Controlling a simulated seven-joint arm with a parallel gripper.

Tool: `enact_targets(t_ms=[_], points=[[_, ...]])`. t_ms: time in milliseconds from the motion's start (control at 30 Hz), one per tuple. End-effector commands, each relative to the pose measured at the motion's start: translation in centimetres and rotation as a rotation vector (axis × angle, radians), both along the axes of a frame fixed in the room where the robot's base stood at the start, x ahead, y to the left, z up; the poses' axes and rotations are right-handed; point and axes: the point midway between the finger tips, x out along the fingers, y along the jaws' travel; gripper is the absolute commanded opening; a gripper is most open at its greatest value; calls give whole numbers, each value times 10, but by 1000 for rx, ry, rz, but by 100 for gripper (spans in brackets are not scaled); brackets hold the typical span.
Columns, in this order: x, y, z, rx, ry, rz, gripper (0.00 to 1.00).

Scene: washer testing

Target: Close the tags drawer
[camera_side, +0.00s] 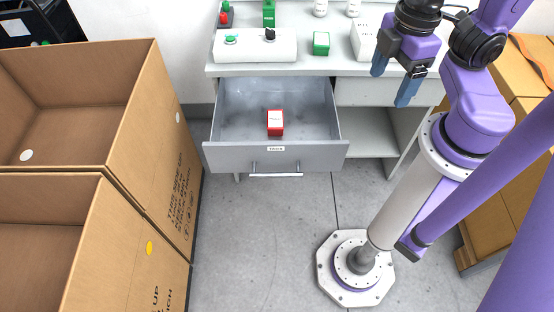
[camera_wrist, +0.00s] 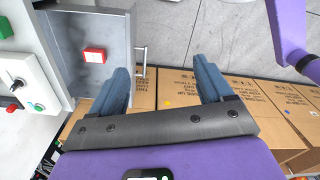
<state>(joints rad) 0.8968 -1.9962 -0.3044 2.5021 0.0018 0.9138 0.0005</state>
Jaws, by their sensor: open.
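The tags drawer (camera_side: 232,156) is pulled far out from the grey cabinet, with a small label and a bar handle (camera_side: 275,175) on its front. A red and white box (camera_side: 275,123) lies inside it. The open drawer (camera_wrist: 121,22) also shows at the upper left of the wrist view, with the red box (camera_wrist: 94,55) in it and the handle (camera_wrist: 141,62) on its right side. My gripper (camera_side: 393,88) is open and empty, with blue fingers, to the right of the drawer and higher up. It touches nothing. Its fingers (camera_wrist: 161,84) stand wide apart in the wrist view.
The cabinet top (camera_side: 320,67) holds a control box (camera_side: 255,47), a green box (camera_side: 321,43) and other small items. Large cardboard boxes (camera_side: 165,160) stand left of the drawer. The floor (camera_side: 270,240) before the drawer is clear. More cartons stand at the right.

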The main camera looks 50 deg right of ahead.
Motion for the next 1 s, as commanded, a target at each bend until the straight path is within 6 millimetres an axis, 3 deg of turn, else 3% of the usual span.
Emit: enact_targets(t_ms=[33, 200, 233, 567, 1000], points=[[1, 0, 0, -2, 0, 1, 62], [14, 12, -5, -65, -2, 38, 6], [18, 16, -7, -85, -3, 51, 0], [73, 71, -44, -367, -27, 234, 0], [126, 147, -125, -730, -74, 499, 0]])
